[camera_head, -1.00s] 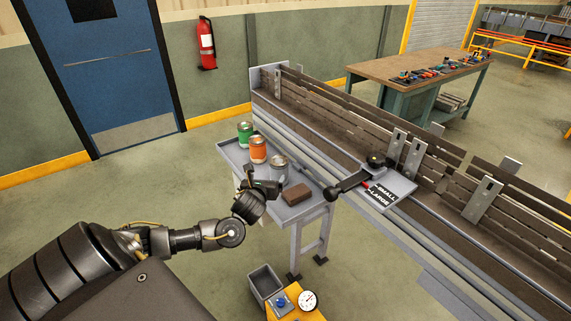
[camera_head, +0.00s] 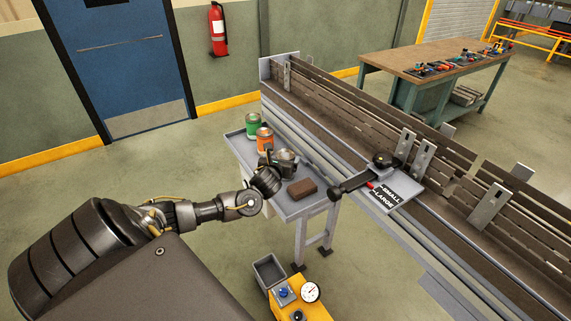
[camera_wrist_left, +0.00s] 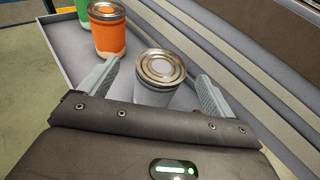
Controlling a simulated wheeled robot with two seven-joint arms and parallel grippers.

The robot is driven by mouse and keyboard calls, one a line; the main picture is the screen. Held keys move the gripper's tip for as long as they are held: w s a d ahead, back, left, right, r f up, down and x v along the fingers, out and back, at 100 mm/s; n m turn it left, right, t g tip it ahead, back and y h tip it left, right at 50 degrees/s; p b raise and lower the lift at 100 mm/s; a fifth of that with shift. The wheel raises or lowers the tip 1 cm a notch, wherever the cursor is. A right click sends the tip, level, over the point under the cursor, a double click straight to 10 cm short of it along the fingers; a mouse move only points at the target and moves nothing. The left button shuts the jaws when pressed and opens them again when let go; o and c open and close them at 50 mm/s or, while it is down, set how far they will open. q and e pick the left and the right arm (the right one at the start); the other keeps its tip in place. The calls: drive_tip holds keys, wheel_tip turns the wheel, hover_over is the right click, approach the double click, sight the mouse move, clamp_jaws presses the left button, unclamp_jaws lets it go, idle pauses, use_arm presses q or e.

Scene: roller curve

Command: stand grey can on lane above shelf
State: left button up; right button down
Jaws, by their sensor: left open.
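The grey can (camera_head: 286,160) stands upright on the grey shelf (camera_head: 306,204) beside the conveyor. In the left wrist view the grey can (camera_wrist_left: 158,78) is between the two open fingers of my left gripper (camera_wrist_left: 160,88), with a gap visible on the right side. My left gripper (camera_head: 274,168) is at the can in the head view and partly covers it. The lane (camera_head: 330,138) runs along the conveyor above the shelf, bordered by brown slatted rails. My right gripper is not in view.
An orange can (camera_head: 265,140) and a green can (camera_head: 253,125) stand behind the grey can on the shelf. A brown block (camera_head: 302,188) lies in front. A black lever with a SMALL/LARGE sign (camera_head: 394,196) sits at the lane. A workbench (camera_head: 430,65) stands behind.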

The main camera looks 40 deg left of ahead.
sight(285, 155)
use_arm(q)
drive_tip(key=shift+w+a+p, duration=0.15)
drive_tip(key=shift+w+p, duration=0.15)
drive_tip(key=shift+p, duration=0.05)
drive_tip(key=p+x, duration=0.1)
drive_tip(key=x, duration=0.2)
drive_tip(key=shift+w+f, duration=0.2)
drive_tip(key=shift+f, duration=0.05)
drive_tip(key=shift+w+a+f, duration=0.1)
drive_tip(key=shift+w+f, duration=0.15)
drive_tip(key=shift+w, duration=0.1)
drive_tip(key=shift+c, duration=0.3)
drive_tip(key=c, duration=1.5)
drive_tip(key=shift+r, duration=0.15)
